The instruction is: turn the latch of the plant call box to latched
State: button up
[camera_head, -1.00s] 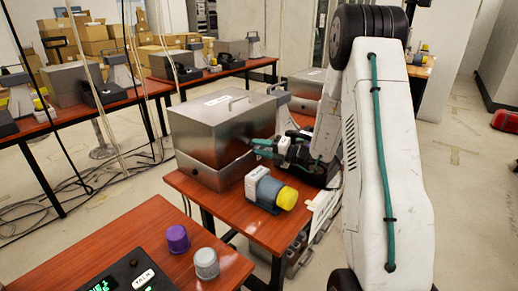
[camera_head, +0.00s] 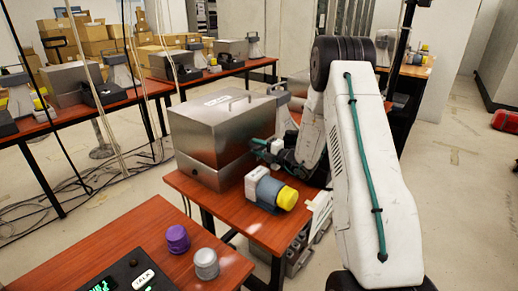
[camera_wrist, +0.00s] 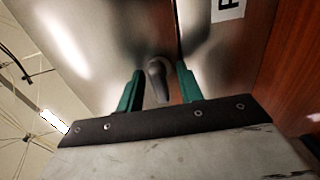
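The plant call box looks to be the large brushed-metal box (camera_head: 215,125) on the near table, with a handle and a label on top. In the wrist view its metal face (camera_wrist: 90,35) fills the upper part, with a dark seam beside the latch. The latch (camera_wrist: 157,75) is a short dark-grey lever on a round pivot. My gripper (camera_wrist: 160,85) is open, with one green finger on each side of the lever and visible gaps to both. In the head view my gripper (camera_head: 262,146) is at the box's right-hand face; the latch is hidden there.
A grey-blue device with a yellow cap (camera_head: 287,197) stands just in front of my gripper on the table. A purple knob (camera_head: 177,239) and a grey knob (camera_head: 206,263) are on the nearer table beside a dark panel (camera_head: 125,275). Open floor lies at the right.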

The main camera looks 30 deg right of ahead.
grip_shut()
jog(key=n, duration=0.4)
jog(key=shift+n, duration=0.3)
jog(key=n, duration=0.9)
jog(key=shift+s+f+n, duration=0.1)
jog(key=shift+n, duration=2)
jog(key=shift+d, duration=0.1)
